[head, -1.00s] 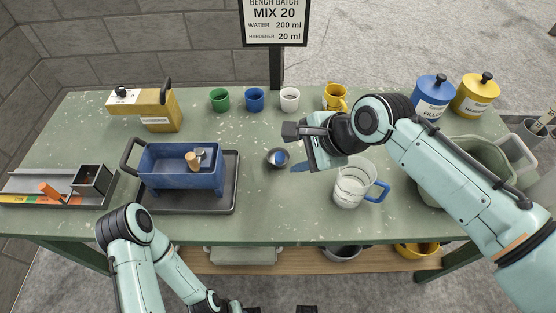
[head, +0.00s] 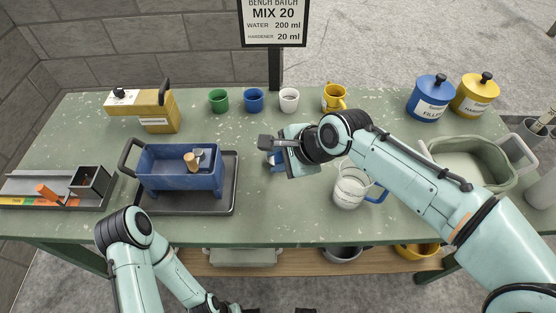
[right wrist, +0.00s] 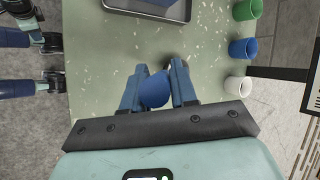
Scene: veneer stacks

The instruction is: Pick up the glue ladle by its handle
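The glue ladle shows in the right wrist view as a rounded blue handle (right wrist: 154,91) between the two fingers, with a bit of its dark bowl behind the right finger. My right gripper (right wrist: 158,80) is open around the handle, with a narrow gap at the right finger; contact at the left finger is unclear. In the head view my right gripper (head: 276,158) covers most of the ladle, over the middle of the green bench (head: 250,215). My left gripper (head: 226,305) is low at the bottom edge, mostly cut off.
A blue box-shaped pot (head: 180,172) stands on a dark tray (head: 232,195) left of the ladle. A clear jug with a blue handle (head: 350,188) stands right, under my arm. Green (head: 218,100), blue (head: 254,100) and white (head: 289,100) cups stand behind.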

